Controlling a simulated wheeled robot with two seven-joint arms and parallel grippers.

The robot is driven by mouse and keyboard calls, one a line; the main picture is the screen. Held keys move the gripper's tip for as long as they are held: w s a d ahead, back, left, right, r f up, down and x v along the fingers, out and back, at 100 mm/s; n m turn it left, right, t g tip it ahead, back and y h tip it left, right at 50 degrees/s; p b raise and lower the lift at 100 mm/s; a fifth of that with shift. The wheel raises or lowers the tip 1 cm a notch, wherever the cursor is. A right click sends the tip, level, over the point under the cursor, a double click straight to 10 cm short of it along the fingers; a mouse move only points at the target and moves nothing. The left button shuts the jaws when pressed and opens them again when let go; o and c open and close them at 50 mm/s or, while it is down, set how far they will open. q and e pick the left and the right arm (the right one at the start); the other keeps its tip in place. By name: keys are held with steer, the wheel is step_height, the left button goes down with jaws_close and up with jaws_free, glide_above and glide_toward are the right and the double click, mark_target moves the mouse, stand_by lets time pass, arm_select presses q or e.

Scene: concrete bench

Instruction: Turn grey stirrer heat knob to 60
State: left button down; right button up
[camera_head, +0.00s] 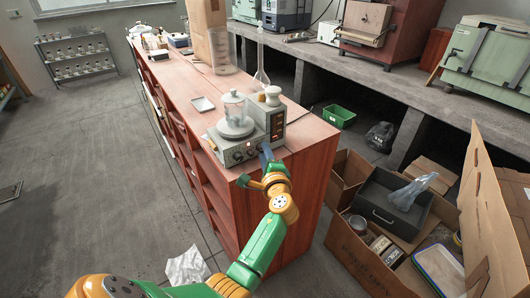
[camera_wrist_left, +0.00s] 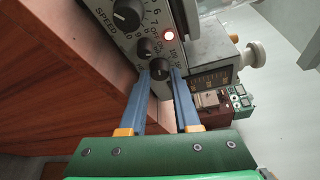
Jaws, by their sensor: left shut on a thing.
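My left gripper (camera_head: 266,155) is at the right part of the front panel. In the wrist view its blue fingers (camera_wrist_left: 161,74) are shut on that last knob, one on each side. I cannot read its setting. My right gripper is not in view.
A unit with a dark display (camera_head: 277,122) stands against the stirrer's right side. An open cardboard box (camera_head: 350,258) is on the floor at right.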

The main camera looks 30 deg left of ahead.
arm_select(q)
steer(key=shift+r, duration=0.1)
steer(key=c, duration=0.9)
jaws_free()
steer(key=shift+a, duration=0.15)
steer(key=v, duration=0.7)
steer(key=shift+s, duration=0.1)
